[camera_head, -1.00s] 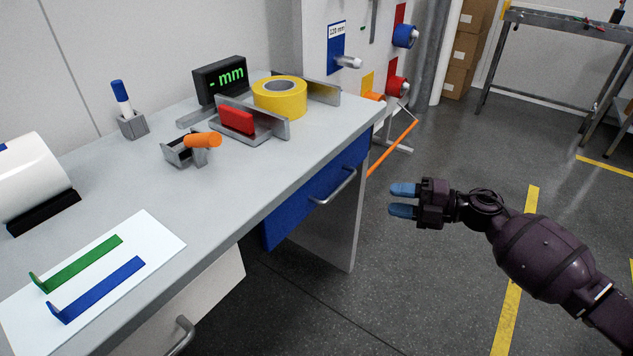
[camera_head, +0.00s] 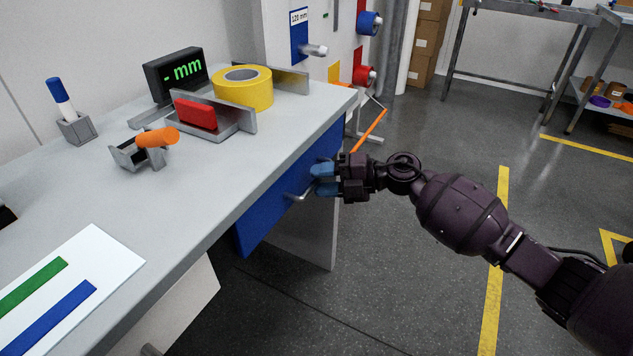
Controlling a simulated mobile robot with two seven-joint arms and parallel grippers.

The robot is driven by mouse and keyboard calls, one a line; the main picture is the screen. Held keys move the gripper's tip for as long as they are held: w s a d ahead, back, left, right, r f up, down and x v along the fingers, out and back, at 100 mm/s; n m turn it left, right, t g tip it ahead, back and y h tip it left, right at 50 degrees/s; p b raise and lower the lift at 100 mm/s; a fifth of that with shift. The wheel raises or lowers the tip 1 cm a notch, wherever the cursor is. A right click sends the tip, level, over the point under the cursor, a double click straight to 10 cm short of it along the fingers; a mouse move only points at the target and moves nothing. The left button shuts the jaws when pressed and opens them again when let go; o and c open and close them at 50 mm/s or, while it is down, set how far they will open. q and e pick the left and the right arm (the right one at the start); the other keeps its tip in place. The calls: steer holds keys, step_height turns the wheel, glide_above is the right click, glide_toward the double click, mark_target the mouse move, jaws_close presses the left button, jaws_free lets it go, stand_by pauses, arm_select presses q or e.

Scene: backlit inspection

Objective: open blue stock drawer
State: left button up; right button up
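The blue stock drawer (camera_head: 262,216) is set under the right part of the grey workbench, and its front looks flush with the bench. Its grey bar handle (camera_head: 296,195) runs along the front, with the far part hidden behind my fingers. My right gripper (camera_head: 324,179) is at the far half of this handle, coming in from the right. Its two blue fingertips are apart, one above the other, with the bar seeming to pass at or between them. Contact with the bar cannot be made out. My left gripper is not in view.
The workbench top (camera_head: 205,195) carries a yellow tape roll (camera_head: 243,88), a red block (camera_head: 196,113), an orange-handled tool (camera_head: 157,138), a display (camera_head: 174,75) and a pen holder (camera_head: 76,127). A white drawer (camera_head: 180,310) is nearer. Open floor (camera_head: 400,270) lies right of the bench.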

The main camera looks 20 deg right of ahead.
steer(key=shift+w+a+f, duration=0.1)
steer(key=shift+w+a, duration=0.2)
steer(key=shift+a, duration=0.15)
jaws_close()
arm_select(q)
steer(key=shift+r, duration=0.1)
arm_select(e)
steer(key=shift+s+d, duration=0.1)
steer(key=shift+s, duration=0.05)
